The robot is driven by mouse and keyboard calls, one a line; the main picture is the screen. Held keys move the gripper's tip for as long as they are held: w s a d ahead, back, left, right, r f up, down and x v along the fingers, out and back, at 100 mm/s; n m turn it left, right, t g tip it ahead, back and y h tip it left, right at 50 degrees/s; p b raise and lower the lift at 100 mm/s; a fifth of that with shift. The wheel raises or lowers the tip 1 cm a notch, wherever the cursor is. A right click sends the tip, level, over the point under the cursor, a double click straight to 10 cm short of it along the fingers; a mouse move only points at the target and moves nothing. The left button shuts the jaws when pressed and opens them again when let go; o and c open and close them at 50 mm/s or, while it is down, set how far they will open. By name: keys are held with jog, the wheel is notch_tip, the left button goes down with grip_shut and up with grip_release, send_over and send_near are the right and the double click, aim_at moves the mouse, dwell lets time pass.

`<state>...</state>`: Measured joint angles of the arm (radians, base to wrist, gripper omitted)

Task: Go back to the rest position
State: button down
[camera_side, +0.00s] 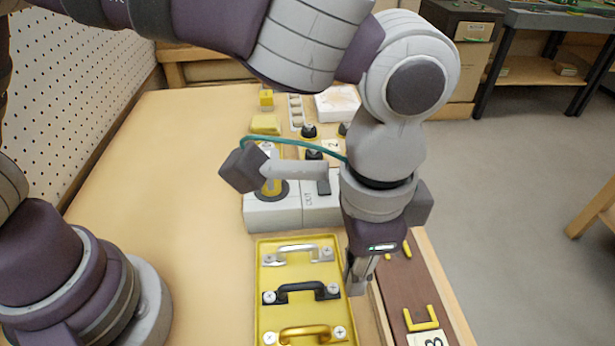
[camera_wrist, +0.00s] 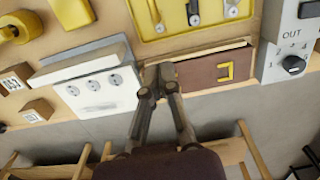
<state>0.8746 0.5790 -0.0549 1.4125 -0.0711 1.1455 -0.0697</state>
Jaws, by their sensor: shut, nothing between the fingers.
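My gripper (camera_side: 358,284) points down at the right edge of the yellow tray (camera_side: 262,301), beside the brown panel with yellow handles (camera_side: 425,290). In the wrist view my gripper (camera_wrist: 160,75) has its fingertips together with nothing between them. The fingertips appear in front of the left end of the brown panel (camera_wrist: 198,80). I cannot tell whether they touch anything. My forearm and wrist hide part of the bench behind them in the side view.
Metal, black and yellow handles lie on the tray. A grey box (camera_side: 272,214) stands behind it. The wrist view shows a white socket panel (camera_wrist: 98,104) left of my fingers and a dial box (camera_wrist: 287,42) at right. Bare wood (camera_side: 160,165) lies left of the tray.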

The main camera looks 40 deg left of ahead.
jog(key=shift+r, duration=0.2)
jog(key=w+a+r+n+t, duration=0.1)
jog(key=w+a+r+n, duration=0.2)
jog(key=a+r, duration=0.35)
jog(key=s+a+n+t, duration=0.2)
jog(key=a+n, duration=0.1)
jog(key=a, duration=0.5)
jog(key=s+a+n+t, duration=0.2)
jog(key=s+a+n, duration=0.1)
jog(key=a, duration=0.6)
jog(key=shift+s+a+r+t, duration=0.25)
jog(key=shift+t, duration=0.05)
